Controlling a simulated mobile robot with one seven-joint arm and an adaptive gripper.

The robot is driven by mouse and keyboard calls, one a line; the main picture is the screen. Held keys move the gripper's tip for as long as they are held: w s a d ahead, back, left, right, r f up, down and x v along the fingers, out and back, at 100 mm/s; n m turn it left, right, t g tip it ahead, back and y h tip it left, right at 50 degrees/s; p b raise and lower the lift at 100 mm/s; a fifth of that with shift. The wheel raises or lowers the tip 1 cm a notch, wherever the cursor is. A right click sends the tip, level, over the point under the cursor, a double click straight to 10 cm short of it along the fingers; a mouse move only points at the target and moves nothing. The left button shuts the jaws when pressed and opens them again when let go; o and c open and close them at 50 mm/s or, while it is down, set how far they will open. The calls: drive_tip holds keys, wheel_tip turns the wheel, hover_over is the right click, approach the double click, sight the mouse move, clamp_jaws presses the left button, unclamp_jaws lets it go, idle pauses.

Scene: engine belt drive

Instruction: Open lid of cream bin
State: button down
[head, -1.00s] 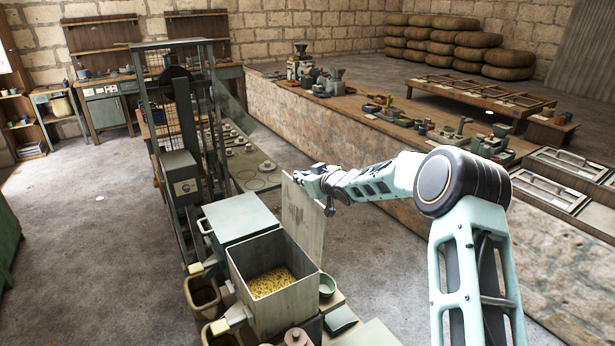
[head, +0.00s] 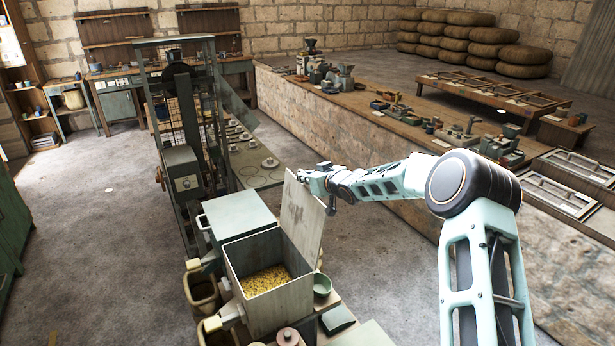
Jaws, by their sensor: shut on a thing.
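The cream bin (head: 284,306) stands open at the lower middle of the head view, with yellow grain-like pieces (head: 265,280) inside. Its lid (head: 303,215) stands up, roughly upright, along the bin's right side. My gripper (head: 305,176) is at the lid's upper edge and is shut on it. The fingertips are small here and partly hidden by the lid.
A second bin with a closed green lid (head: 238,214) stands just behind the cream bin. A green bowl (head: 322,286) sits to its right. A tall metal frame machine (head: 183,165) rises behind. A long stone-sided counter (head: 350,135) runs along the right, with bare floor between.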

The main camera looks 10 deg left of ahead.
drive_tip(key=shift+f, duration=0.1)
drive_tip(key=c, duration=2)
unclamp_jaws()
drive_tip(key=shift+s, duration=0.1)
drive_tip(key=v, duration=1.2)
